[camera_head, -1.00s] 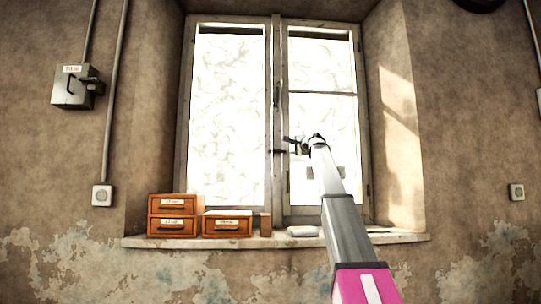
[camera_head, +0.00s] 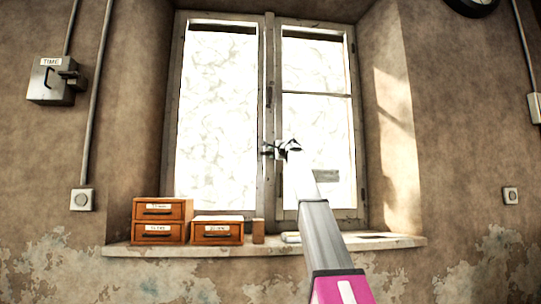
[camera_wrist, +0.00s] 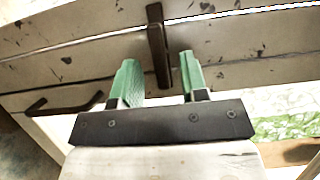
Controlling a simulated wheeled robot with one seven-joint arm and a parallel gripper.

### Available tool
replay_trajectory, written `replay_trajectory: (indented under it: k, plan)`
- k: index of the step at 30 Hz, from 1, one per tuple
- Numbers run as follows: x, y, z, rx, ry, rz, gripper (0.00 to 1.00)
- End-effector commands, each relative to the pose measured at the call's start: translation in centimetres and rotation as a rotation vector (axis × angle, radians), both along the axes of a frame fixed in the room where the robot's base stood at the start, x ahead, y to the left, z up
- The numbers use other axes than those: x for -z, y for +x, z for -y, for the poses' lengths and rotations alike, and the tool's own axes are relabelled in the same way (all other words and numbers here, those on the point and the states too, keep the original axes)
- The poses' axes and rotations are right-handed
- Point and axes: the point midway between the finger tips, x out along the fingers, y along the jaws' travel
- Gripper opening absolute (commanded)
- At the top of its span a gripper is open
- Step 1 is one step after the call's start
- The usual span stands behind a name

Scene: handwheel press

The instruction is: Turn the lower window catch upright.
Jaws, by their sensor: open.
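The lower window catch (camera_wrist: 157,45) is a dark brown bar lying across the pale, chipped window frame in the wrist view. It is square to the frame's length, so it looks crosswise rather than upright. My gripper (camera_wrist: 160,75) has green fingers, open, one on each side of the catch's near end; I cannot tell whether either touches it. In the head view my gripper (camera_head: 284,150) is at the window's middle post and hides most of the catch.
A second dark handle (camera_wrist: 65,100) shows left in the wrist view. Wooden drawer boxes (camera_head: 160,221) and a small block (camera_head: 258,231) stand on the sill (camera_head: 380,242). A grey switch box (camera_head: 52,82) hangs on the left wall. Space before the window is otherwise clear.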

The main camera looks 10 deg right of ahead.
Motion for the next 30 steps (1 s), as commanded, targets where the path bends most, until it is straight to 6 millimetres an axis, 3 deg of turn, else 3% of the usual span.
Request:
replay_trajectory:
  k: [1,6,15,17,19,30]
  plan:
    - [-0.1,1.1,-0.4,-0.001,0.0,-0.001,0.4]
    - [0.0,2.7,-1.0,0.0,0.0,-0.001,0.4]
    - [0.1,2.9,-1.1,0.0,0.0,-0.001,0.4]
    - [0.1,2.9,-1.1,0.0,0.0,-0.001,0.24]
    - [0.1,2.9,-1.1,0.0,0.0,-0.001,0.01]
    - [0.0,2.9,-1.2,0.0,-0.031,-0.001,0.0]
